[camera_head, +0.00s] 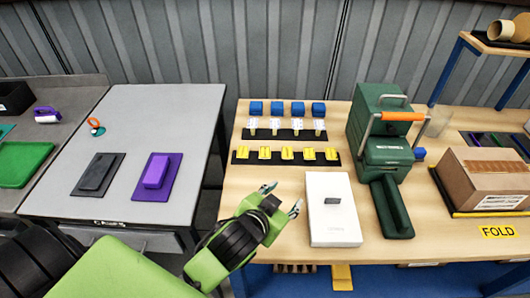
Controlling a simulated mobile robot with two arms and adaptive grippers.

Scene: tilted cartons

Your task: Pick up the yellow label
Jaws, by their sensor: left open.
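Several small yellow labels (287,154) sit in a row on a black strip on the wooden table, in the middle of the head view. My left gripper (282,199) is open and empty, with its fingers pointing up and right. It is in front of the yellow row, near the table's left front part, apart from the labels. A yellow sign reading FOLD (498,231) is at the table's right front edge. My right gripper is not in view.
A white box (333,208) lies right of my left gripper. Blue blocks (287,108) and clear pieces (287,127) are behind the labels. A brown carton (487,178) is at right; a grey table (140,120) at left.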

